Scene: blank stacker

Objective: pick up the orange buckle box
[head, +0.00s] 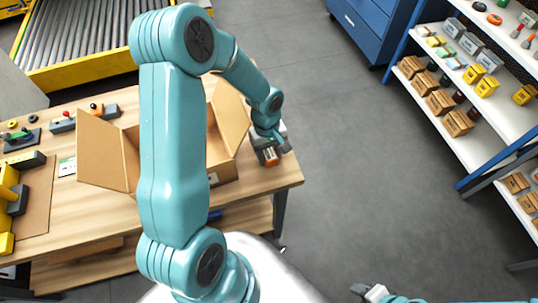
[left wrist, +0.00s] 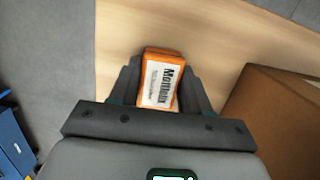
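The orange buckle box (head: 270,157) is at the right end of the wooden table, beside the open cardboard carton. In the left wrist view the orange box (left wrist: 160,82) shows its white label with dark print. My left gripper (head: 270,147) is over it, pointing down, with one finger on each side of the box. The fingers look very close to its sides, and I see no firm grip. My right gripper (head: 372,293) shows only in part at the bottom of the head view, away from the table; its fingers are not clear.
The open cardboard carton (head: 222,172) stands close to the left gripper, flaps spread. Small parts and tools lie on the table's left side. A roller conveyor (head: 85,40) is behind. Blue shelving (head: 480,110) with boxes is at right, with clear floor between.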

